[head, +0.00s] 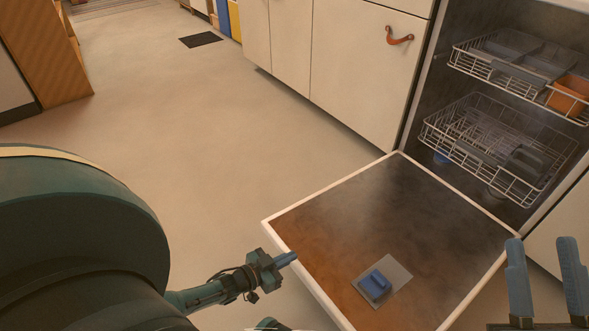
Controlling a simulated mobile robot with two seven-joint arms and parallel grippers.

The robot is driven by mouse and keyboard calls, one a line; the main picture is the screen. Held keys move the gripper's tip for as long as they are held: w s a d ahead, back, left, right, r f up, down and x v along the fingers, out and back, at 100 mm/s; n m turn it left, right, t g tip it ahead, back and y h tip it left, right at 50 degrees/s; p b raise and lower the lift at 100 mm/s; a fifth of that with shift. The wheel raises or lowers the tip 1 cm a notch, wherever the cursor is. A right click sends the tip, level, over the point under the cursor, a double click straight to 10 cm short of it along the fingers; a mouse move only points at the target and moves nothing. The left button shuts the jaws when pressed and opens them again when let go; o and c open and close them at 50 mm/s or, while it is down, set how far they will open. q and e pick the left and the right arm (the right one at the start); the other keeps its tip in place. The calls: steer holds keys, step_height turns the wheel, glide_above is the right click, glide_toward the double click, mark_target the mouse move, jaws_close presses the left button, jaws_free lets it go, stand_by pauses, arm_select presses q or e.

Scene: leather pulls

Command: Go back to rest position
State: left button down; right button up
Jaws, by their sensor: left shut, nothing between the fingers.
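My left gripper (288,258) is shut and empty. It is low in the head view, just off the left edge of the open dishwasher door (400,220). My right gripper (541,242) is at the lower right with its two blue fingers apart and nothing visible between them. It appears beside the right edge of the door.
The dishwasher door lies folded down, with a blue piece (375,284) on a grey plate. Two wire racks (480,135) are inside, the upper holding an orange container (569,95). Cream cabinets (340,70) have a leather pull (399,38). The floor (220,120) at left is clear.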

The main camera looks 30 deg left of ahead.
arm_select(q)
steer(key=s+a+f+b, duration=0.1)
steer(key=s+a+f, duration=0.1)
steer(key=s, duration=0.7)
steer(key=shift+a+f, duration=0.25)
steer(key=shift+a, duration=0.4)
arm_select(e)
steer(key=shift+r, duration=0.15)
steer(key=shift+s, duration=0.1)
